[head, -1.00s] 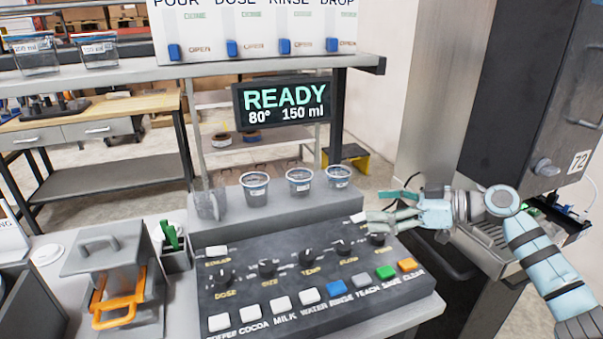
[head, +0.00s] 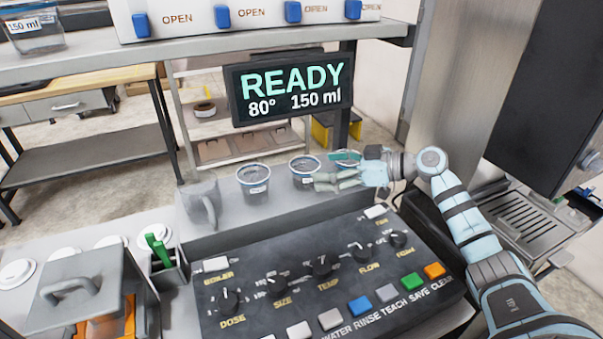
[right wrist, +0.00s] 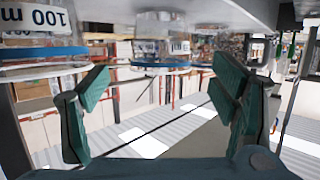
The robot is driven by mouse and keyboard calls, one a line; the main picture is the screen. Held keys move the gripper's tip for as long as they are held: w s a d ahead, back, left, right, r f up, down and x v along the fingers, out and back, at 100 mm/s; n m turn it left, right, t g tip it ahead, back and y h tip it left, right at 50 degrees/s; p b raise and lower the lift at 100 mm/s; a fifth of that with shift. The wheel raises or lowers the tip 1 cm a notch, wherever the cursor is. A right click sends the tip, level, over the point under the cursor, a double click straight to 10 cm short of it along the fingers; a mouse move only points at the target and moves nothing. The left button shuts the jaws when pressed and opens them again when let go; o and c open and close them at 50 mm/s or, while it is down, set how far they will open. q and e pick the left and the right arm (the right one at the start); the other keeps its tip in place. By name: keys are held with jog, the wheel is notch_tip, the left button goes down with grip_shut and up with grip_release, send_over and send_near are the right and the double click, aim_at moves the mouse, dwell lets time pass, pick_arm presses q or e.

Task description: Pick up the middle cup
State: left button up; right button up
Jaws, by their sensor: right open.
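In the right wrist view the jaws (right wrist: 160,108) are spread and empty. A clear cup (right wrist: 160,50) shows ahead between them; I cannot tell which one. My left gripper is out of view.
A grey mug (head: 201,203) stands left of the cups. The READY display (head: 290,90) hangs above and behind. The control panel (head: 330,275) with knobs and buttons lies in front. An overhead shelf (head: 200,59) crosses the top, and a dark machine (head: 560,90) stands at right.

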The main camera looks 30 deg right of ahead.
aim_at(304, 169)
jog(key=x, duration=0.6)
jog(key=shift+w+a, duration=0.2)
jog(key=shift+a, duration=0.05)
jog(key=shift+s+d, duration=0.1)
jog(key=shift+d, duration=0.05)
jog(key=c, duration=1)
jog(key=shift+c, duration=0.2)
